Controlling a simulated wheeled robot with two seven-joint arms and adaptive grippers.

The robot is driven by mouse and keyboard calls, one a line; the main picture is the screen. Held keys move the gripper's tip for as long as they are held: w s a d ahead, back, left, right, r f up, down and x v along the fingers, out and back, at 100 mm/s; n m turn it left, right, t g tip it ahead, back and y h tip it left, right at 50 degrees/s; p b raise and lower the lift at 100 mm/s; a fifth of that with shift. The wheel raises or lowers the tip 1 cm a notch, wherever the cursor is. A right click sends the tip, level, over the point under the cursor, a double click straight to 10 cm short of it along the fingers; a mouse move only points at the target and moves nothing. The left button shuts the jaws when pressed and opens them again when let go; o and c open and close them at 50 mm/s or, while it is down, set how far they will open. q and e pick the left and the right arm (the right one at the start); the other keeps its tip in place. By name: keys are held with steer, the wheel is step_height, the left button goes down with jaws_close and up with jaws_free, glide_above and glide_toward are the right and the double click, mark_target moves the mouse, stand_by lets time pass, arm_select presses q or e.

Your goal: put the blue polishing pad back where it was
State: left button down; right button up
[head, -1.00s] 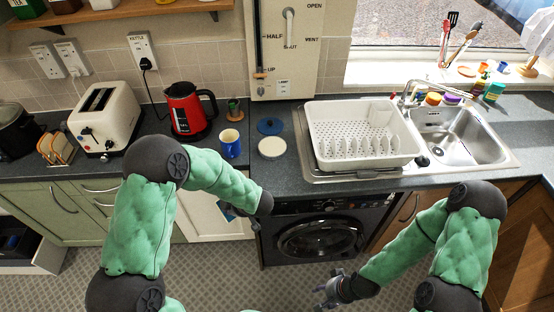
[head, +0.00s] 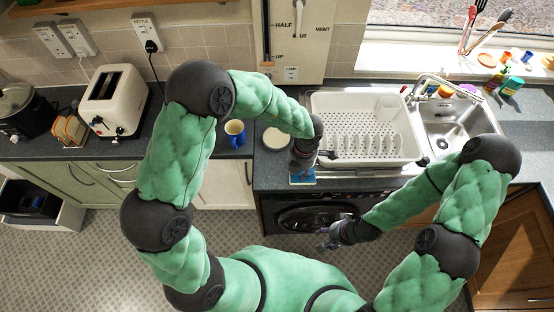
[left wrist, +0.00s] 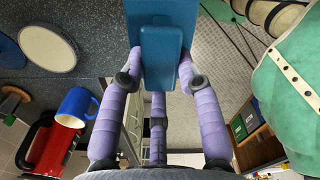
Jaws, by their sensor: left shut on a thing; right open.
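My left gripper (head: 302,160) is shut on the blue polishing pad (head: 302,178), near the front edge of the worktop above the washing machine. The left wrist view shows the blue pad (left wrist: 162,20) with a raised block on its face. The purple fingers of the left gripper (left wrist: 160,66) press on both sides of that block. In that view the worktop lies left of the pad and the floor right of it. My right gripper (head: 328,238) is open and empty, low in front of the washing machine.
The white dish rack (head: 365,128) and steel sink (head: 450,130) stand to the right. A toaster (head: 116,100) is at the left.

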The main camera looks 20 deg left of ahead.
arm_select(q)
steer(key=w+a+f, duration=0.2)
steer(key=a+f, duration=0.1)
steer(key=w+a+f, duration=0.2)
steer(key=a+f, duration=0.1)
steer(key=a, duration=0.1)
steer(key=w+a+f, duration=0.2)
steer(key=w+a, duration=0.1)
steer(key=shift+a+f, duration=0.25)
steer(key=shift+f, duration=0.15)
steer(key=f, duration=0.4)
steer(key=shift+w+a, duration=0.2)
steer(key=shift+a, duration=0.15)
steer(key=c, duration=0.9)
jaws_free()
